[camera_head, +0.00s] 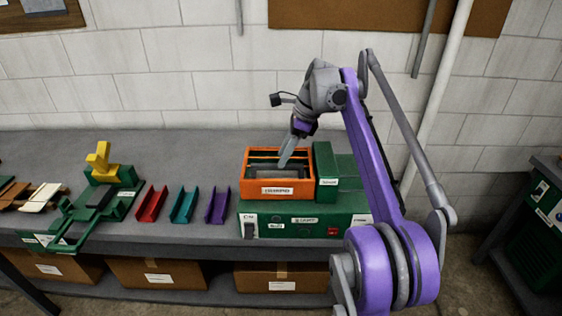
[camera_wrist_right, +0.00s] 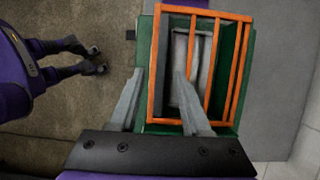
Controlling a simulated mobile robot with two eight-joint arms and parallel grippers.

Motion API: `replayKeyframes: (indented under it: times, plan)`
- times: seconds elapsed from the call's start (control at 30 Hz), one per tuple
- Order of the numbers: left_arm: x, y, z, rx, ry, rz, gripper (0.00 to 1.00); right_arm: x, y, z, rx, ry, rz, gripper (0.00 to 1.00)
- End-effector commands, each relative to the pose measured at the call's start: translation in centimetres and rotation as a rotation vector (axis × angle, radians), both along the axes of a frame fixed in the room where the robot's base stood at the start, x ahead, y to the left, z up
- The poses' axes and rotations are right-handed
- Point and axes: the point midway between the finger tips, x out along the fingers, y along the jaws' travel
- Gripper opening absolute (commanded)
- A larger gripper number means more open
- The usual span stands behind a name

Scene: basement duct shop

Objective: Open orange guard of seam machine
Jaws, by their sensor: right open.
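The seam machine (camera_head: 300,218) is a green box on the grey bench, with a switch and labels on its front. Its orange guard (camera_head: 249,178) is a barred frame with a white label, sitting over the machine's left top. The guard also shows in the right wrist view (camera_wrist_right: 244,60), with grey parts visible between its bars. My right gripper (camera_head: 290,148) reaches down from above, its fingers pointing at the guard. In the wrist view the fingers (camera_wrist_right: 158,74) are apart, one over the frame and one outside its left side. Contact cannot be told. My left gripper is not visible.
Red (camera_head: 151,203), teal (camera_head: 184,205) and purple (camera_head: 217,205) channels lie left of the machine. A green fixture with a yellow lever (camera_head: 102,158) stands further left. Cardboard boxes (camera_head: 157,273) sit below. Another green machine (camera_head: 545,205) is at the right edge.

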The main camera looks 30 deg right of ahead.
Motion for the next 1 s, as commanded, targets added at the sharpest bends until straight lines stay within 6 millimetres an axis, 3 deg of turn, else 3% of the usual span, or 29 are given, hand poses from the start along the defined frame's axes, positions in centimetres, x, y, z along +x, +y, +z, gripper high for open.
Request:
replayKeyframes:
  times: [0.2, 0.47, 0.5, 0.77, 1.0]
  plan:
    - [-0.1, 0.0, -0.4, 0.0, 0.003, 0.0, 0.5, 0.4, 0.7, -1.6, 0.0, 0.0, 0.001, 0.47]
    - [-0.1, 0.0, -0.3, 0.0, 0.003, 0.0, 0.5, 0.4, 0.7, -1.7, 0.0, 0.0, 0.001, 0.47]
    - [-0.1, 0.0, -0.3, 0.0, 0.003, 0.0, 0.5, 0.4, 0.7, -1.7, 0.0, 0.0, 0.001, 0.46]
    - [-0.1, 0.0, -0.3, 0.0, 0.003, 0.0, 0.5, 0.4, 0.7, -1.7, 0.0, 0.0, 0.001, 0.0]
    - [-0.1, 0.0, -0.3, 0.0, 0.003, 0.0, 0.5, 0.4, 0.7, -1.7, 0.0, 0.0, 0.001, 0.0]
